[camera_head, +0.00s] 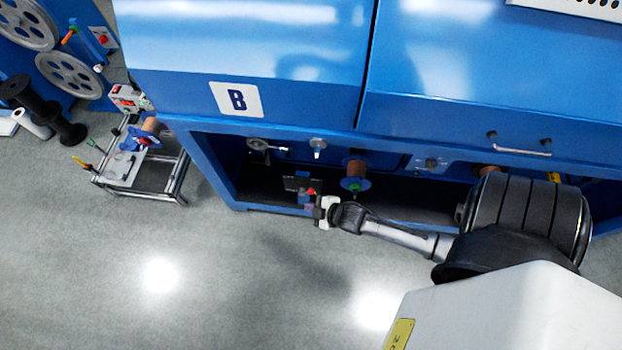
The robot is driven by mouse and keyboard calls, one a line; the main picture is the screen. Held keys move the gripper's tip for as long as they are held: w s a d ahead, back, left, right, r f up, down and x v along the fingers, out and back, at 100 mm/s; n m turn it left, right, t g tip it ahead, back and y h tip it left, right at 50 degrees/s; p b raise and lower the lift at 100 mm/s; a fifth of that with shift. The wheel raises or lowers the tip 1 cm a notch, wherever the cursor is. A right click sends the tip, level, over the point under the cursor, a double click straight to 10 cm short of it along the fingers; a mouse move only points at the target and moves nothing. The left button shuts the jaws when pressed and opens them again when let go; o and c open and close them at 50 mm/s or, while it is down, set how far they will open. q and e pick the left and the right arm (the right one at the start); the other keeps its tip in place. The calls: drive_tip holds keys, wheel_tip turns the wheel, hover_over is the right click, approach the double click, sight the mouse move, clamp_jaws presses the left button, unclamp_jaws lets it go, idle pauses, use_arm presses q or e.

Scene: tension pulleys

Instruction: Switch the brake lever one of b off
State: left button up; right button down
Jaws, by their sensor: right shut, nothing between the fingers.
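The blue machine marked B (237,99) fills the upper middle of the head view, with an open recess along its lower front. Inside the recess at the left is a small dark bracket (294,184) with a red-tipped part (311,190), perhaps the brake lever; it is too small to tell its position. My right gripper (316,208) is shut and empty, right beside this part at the recess's front edge. I cannot tell whether they touch. The gripper's fingers are small and partly hidden by its own body. My left gripper is not in view.
A copper-coloured spool (355,168) hangs in the recess right of the bracket. Silver fittings (318,145) sit above it. A low metal frame stand (140,180) with a spool is at the left, near black reels (40,105). The grey floor (200,270) in front is clear.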

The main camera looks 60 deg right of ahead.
drive_tip(key=shift+s+a+r+p, duration=0.1)
drive_tip(key=shift+a+r+p, duration=0.15)
drive_tip(key=shift+r, duration=0.35)
drive_tip(key=shift+s+a+r+p, duration=0.1)
drive_tip(key=shift+r+p, duration=0.25)
drive_tip(key=shift+r, duration=0.25)
